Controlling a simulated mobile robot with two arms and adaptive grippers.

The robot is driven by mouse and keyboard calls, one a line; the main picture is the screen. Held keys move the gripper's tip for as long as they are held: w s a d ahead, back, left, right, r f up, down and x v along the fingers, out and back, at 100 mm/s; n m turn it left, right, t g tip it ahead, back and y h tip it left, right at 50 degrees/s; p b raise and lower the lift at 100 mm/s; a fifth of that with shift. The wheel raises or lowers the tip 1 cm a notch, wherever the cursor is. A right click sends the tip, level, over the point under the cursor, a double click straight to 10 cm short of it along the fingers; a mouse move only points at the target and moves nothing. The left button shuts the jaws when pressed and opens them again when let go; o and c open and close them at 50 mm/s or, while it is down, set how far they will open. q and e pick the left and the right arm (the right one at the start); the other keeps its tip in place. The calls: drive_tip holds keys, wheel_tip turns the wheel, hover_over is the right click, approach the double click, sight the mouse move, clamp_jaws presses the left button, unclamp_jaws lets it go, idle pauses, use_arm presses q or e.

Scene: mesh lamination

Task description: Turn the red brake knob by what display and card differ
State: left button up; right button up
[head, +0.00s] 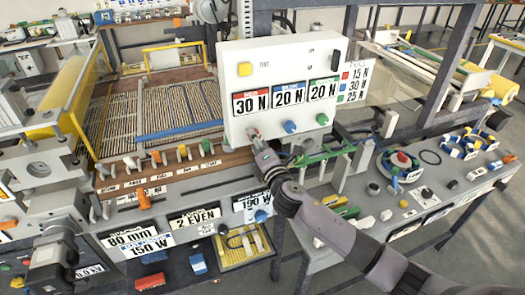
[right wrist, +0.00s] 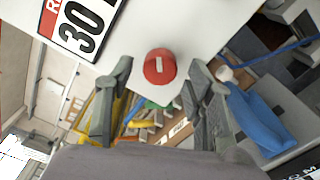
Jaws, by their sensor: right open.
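The white control box (head: 292,60) carries three displays: red 30 N (head: 251,102), blue 20 N (head: 288,94) and green 20 N (head: 322,89). The card (head: 354,82) at its right edge reads red 15 N, blue 30 N, green 25 N. The red knob (right wrist: 160,67) has a short white mark on its face. In the head view the red knob (head: 253,133) sits below the red display, partly covered by my right gripper (head: 257,140). In the right wrist view my right gripper (right wrist: 158,88) is open, its fingers apart on either side of the knob's line. Contact is not visible. My left gripper is not seen.
The blue knob (head: 290,127) and green knob (head: 322,119) sit to the right of the red one. A yellow button (head: 244,69) and a black switch (head: 335,60) are above. Small levers (head: 182,153) line the brown rail at left.

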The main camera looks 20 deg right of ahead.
drive_tip(key=s, duration=1.1)
drive_tip(key=shift+s+d, duration=0.15)
drive_tip(key=shift+d, duration=0.05)
